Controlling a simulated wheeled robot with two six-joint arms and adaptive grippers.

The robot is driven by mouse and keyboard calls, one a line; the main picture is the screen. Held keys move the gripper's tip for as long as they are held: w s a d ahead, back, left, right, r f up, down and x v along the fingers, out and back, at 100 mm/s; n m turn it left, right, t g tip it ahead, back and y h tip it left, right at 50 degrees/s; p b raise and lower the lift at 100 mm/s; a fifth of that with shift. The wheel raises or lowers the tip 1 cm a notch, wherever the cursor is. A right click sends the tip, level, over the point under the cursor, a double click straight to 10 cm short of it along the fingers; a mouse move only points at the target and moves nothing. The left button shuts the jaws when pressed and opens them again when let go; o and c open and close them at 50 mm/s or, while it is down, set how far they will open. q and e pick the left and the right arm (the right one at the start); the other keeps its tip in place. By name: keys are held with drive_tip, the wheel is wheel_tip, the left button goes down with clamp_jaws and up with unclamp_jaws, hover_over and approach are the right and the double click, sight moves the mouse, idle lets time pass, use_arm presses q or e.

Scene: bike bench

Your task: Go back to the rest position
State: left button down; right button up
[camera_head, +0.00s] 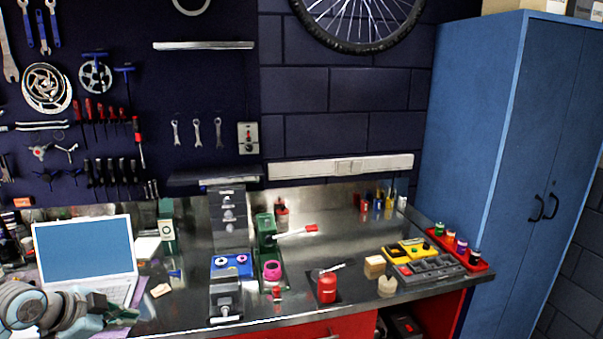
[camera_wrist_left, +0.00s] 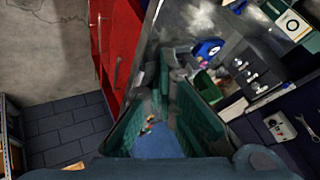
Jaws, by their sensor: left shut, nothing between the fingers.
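My left gripper (camera_head: 72,312) is at the bottom left of the head view, low in front of the laptop (camera_head: 84,246). It is shut and holds nothing. Its fingertips are hard to make out there. The left wrist view looks down past dark blue-grey parts of my own at its bottom edge. My right gripper is in neither view.
The metal bench (camera_head: 178,312) carries a blue-topped block (camera_head: 231,265), a red can (camera_head: 327,288), a grey-and-yellow organizer (camera_head: 430,268) and a red tray (camera_head: 476,266). A blue cabinet (camera_head: 480,130) stands at right. Red drawer fronts (camera_wrist_left: 117,45) show in the left wrist view.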

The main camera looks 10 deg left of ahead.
use_arm(q)
drive_tip(key=w+a+f+n+t+y, duration=0.2)
drive_tip(key=a+f+n+y, duration=0.45)
drive_tip(key=a, duration=0.65)
drive_tip(key=s+f+n+g, duration=0.15)
drive_tip(key=s+f, duration=0.35)
drive_tip(key=f, duration=0.6)
drive_tip(key=s+f+n+g, duration=0.15)
drive_tip(key=s+f, duration=0.35)
drive_tip(key=f, duration=0.7)
drive_tip(key=s+d+f+g+h+b, duration=0.1)
drive_tip(key=s+d+f+g, duration=0.2)
drive_tip(key=s+d+f, duration=1.15)
drive_tip(key=s+d+f+g+h, duration=0.1)
drive_tip(key=s+d+f, duration=0.2)
drive_tip(key=s+d, duration=0.2)
drive_tip(key=s+d+f+g+h, duration=0.1)
drive_tip(key=s+d+f, duration=0.2)
drive_tip(key=s+d, duration=0.3)
drive_tip(key=s+d+f+n+h, duration=0.1)
drive_tip(key=s+d+f, duration=0.2)
drive_tip(key=s+d, duration=0.2)
drive_tip(key=shift+s+d+g+b, duration=0.3)
drive_tip(key=shift+s+d+g, duration=0.1)
drive_tip(key=shift+s, duration=0.4)
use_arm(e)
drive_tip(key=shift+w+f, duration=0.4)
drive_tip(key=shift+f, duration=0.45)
